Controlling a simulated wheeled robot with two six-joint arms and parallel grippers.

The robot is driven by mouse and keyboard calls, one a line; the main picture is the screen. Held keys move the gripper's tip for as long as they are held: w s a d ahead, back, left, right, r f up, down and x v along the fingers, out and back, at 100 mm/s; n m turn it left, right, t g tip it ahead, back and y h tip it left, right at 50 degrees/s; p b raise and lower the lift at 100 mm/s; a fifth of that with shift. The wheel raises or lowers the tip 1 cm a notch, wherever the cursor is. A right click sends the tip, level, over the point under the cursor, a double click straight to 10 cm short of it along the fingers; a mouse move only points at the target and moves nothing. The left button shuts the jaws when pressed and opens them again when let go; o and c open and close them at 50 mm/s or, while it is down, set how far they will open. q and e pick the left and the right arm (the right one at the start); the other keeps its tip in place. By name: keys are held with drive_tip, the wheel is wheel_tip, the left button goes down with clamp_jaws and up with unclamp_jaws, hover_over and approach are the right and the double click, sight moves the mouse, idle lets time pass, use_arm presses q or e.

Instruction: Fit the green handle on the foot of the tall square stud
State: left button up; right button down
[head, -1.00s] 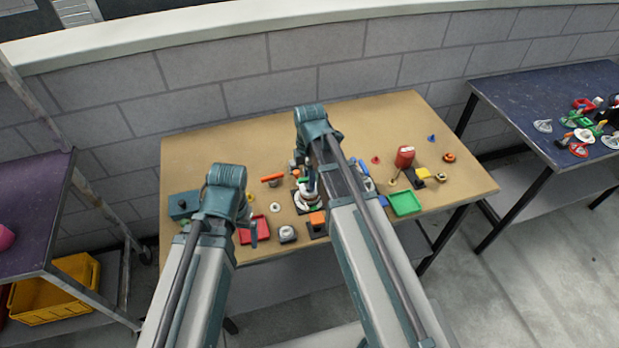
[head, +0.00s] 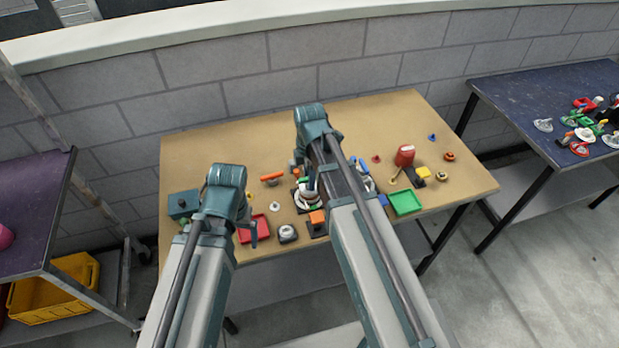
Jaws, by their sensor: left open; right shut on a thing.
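My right gripper (head: 311,189) is low over the middle of the brown table, at a round white piece on a dark base (head: 299,207). A small green part (head: 303,181), which looks like the green handle, shows right beside the fingers. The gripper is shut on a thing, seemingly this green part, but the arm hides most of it. I cannot make out the tall square stud or its foot; whether the green part touches one is hidden. My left gripper (head: 254,234) is open and empty above the red tray.
A red tray (head: 262,221) and a round grey piece (head: 288,233) lie near the front edge. An orange bar (head: 272,177) lies behind. A green tray (head: 405,203), a red container (head: 404,156) and small parts stand right. The table's back is clear.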

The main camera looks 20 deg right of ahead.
use_arm(q)
drive_tip(key=shift+f+b, duration=0.3)
use_arm(e)
drive_tip(key=shift+f, duration=0.25)
drive_tip(key=shift+c, duration=0.5)
unclamp_jaws()
use_arm(q)
drive_tip(key=shift+r, duration=0.15)
use_arm(e)
drive_tip(key=shift+r, duration=0.15)
wheel_tip(320, 180, up, 7)
drive_tip(key=p, duration=0.7)
drive_tip(key=shift+r+p, duration=0.2)
drive_tip(key=shift+p, duration=0.15)
use_arm(q)
wheel_tip(320, 180, up, 7)
drive_tip(key=shift+r, duration=0.15)
use_arm(e)
drive_tip(key=shift+f, duration=0.25)
use_arm(q)
wheel_tip(320, 180, down, 8)
drive_tip(key=b, duration=0.7)
drive_tip(key=shift+r+b, duration=0.2)
drive_tip(key=shift+b, duration=0.15)
use_arm(e)
wheel_tip(320, 180, down, 7)
drive_tip(key=shift+f, duration=0.1)
